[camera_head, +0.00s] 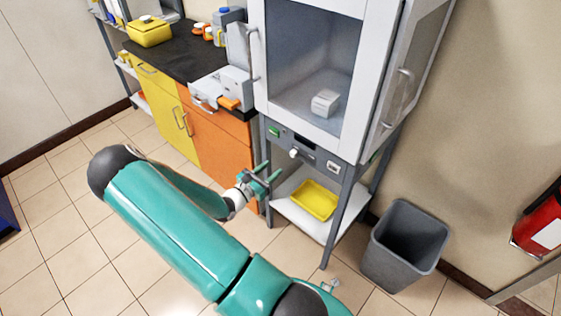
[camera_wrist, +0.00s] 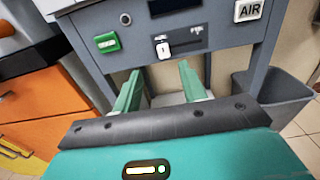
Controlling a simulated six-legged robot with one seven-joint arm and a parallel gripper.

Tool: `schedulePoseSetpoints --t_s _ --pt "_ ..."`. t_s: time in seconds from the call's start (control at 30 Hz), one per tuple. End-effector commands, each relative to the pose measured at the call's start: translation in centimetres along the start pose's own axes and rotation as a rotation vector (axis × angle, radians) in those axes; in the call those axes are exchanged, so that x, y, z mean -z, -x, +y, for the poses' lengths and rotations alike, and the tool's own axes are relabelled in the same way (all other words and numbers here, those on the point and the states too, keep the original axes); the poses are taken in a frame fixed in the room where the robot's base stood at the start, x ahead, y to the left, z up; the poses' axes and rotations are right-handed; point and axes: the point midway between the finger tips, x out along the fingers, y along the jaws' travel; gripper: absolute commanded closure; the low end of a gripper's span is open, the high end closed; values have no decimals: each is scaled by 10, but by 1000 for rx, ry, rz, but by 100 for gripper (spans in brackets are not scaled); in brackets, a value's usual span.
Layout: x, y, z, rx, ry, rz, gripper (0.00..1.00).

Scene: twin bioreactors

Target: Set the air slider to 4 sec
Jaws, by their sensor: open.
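The slider's white knob (camera_wrist: 163,51) is on the grey front panel of the cabinet in the wrist view. It sits toward the left part of its slot; the small scale marks are too small to read. The knob also shows in the head view (camera_head: 294,153). In the head view my gripper (camera_head: 267,174) is below the panel, near the stand's left leg.
A green switch (camera_wrist: 107,42) is left of the knob, and a dark display (camera_wrist: 174,6) is above it. A yellow tray (camera_head: 314,200) lies on the stand's lower shelf. A grey bin (camera_head: 405,245) stands right of the stand. Orange and yellow cupboards (camera_head: 215,135) stand to the left.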

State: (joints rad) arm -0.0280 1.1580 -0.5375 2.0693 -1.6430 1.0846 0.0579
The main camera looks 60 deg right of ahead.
Motion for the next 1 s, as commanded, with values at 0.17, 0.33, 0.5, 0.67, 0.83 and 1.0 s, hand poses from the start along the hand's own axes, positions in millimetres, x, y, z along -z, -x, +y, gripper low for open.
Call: schedulePoseSetpoints --t_s 0.17,0.33,0.5,0.67,0.83,1.0 --pt "0 30 1 -3 -1 0 58" --pt "0 41 0 -1 -1 0 58" --pt "0 41 0 0 -1 0 58" --pt "0 41 0 0 -1 0 58" --pt "0 41 0 0 -1 0 58" --pt "-4 43 0 13 -21 10 58"
